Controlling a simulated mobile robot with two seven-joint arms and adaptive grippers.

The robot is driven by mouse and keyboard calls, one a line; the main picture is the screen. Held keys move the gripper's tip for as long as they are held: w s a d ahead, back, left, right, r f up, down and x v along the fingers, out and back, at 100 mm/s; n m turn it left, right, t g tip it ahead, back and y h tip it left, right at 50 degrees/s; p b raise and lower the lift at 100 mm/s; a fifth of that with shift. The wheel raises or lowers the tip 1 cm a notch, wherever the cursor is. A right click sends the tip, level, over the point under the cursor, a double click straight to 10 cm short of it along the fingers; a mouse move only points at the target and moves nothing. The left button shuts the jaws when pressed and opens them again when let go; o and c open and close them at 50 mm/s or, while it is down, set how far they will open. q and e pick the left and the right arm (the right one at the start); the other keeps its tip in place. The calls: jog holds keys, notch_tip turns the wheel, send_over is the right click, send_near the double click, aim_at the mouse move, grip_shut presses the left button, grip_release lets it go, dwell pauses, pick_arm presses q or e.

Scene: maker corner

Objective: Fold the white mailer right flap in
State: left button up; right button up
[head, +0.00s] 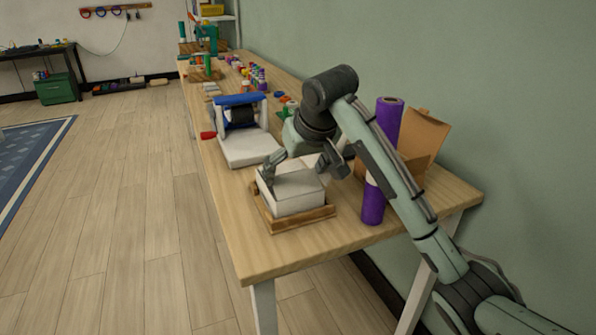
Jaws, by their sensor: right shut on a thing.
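The white mailer (296,197) is a small white box sitting in a shallow wooden tray (305,222) near the table's front end. My left gripper is not in view.
Purple rolls (373,203) and an open brown cardboard box (424,135) stand right of the mailer. A white device with a blue top (243,140) sits behind it to the left. Several small bottles (252,75) lie farther back. The table's front corner (262,262) is clear.

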aim_at(293, 178)
jog(key=g, duration=0.1)
jog(key=f+g+h, duration=0.1)
jog(key=g, duration=0.1)
jog(key=w+g, duration=0.1)
jog(key=shift+a+f+g+h, duration=0.25)
jog(key=shift+f+g+h, duration=0.05)
jog(key=shift+w+a+f+g+h, duration=0.15)
jog(key=shift+f+g+h, duration=0.2)
jog(key=shift+g, duration=0.45)
jog(key=c, duration=0.5)
jog(key=shift+f, duration=0.2)
jog(key=shift+d+f+g, duration=0.1)
jog(key=shift+d+g, duration=0.2)
jog(key=shift+c, duration=0.3)
jog(key=o, duration=1.6)
jog(key=shift+w+d, duration=0.1)
jog(key=shift+w, duration=0.05)
jog(key=shift+c, duration=0.2)
jog(key=shift+a, duration=0.2)
jog(key=shift+r, duration=0.35)
jog(key=r, duration=0.7)
jog(key=shift+w+a+r, duration=0.1)
jog(key=shift+w+r, duration=0.15)
jog(key=shift+w, duration=0.1)
